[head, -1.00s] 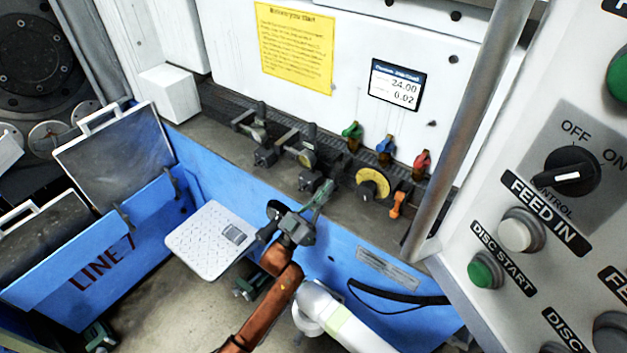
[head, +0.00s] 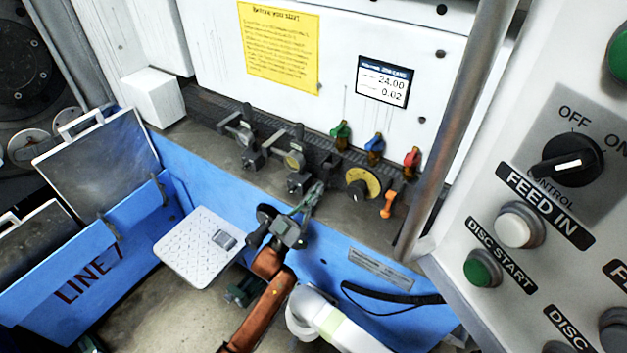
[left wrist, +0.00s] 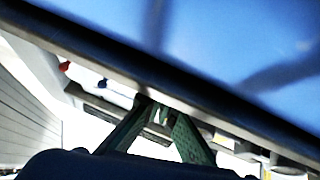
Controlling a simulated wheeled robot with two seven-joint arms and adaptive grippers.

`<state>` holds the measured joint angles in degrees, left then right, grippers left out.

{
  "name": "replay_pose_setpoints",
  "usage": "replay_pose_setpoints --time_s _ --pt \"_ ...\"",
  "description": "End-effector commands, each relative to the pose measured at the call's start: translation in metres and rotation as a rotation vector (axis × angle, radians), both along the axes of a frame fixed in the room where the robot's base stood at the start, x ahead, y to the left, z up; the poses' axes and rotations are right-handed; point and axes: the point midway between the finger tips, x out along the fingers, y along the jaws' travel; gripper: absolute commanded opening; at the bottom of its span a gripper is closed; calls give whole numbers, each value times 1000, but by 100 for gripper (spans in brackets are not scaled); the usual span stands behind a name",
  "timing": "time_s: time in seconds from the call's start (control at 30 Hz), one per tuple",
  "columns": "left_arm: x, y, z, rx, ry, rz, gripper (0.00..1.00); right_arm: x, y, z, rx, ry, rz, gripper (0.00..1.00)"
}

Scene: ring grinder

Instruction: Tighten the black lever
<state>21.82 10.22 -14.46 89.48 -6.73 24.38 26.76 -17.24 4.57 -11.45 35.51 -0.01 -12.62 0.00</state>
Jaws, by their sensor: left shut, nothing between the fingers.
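Two dark clamp-like fittings with black levers stand on the grey ledge: one at left (head: 238,130) and one at centre (head: 292,152), in the head view. Which of them is the task's black lever I cannot tell. My left gripper (head: 316,188) is shut and empty, at the front edge of the ledge, in front of and a little right of the centre fitting. I cannot tell whether its tips touch anything. In the left wrist view its green fingers (left wrist: 155,106) meet just below a dark edge; the levers cannot be made out there.
Right along the ledge are a yellow dial (head: 366,184), an orange lever (head: 388,205) and green, blue and red handles (head: 374,145). A metal post (head: 455,130) and control panel (head: 530,190) bound the right. The blue front wall (head: 335,250) drops below the ledge.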

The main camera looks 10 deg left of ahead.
Motion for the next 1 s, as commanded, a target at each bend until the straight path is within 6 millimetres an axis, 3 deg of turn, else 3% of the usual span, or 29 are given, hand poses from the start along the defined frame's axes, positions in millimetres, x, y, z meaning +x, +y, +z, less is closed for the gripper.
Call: replay_pose_setpoints --time_s 0.23,0.4,0.6,1.0 --pt "-23 20 10 2 -1 -1 0 15 0 22 0 -22 0 28" --pt "-49 33 -23 2 4 -5 0 7 -1 21 -1 -14 -1 28" --pt "-73 44 -45 0 3 -12 0 16 0 22 0 -24 1 28" --pt "-87 55 -58 0 0 -9 0 14 0 22 0 -22 0 28"
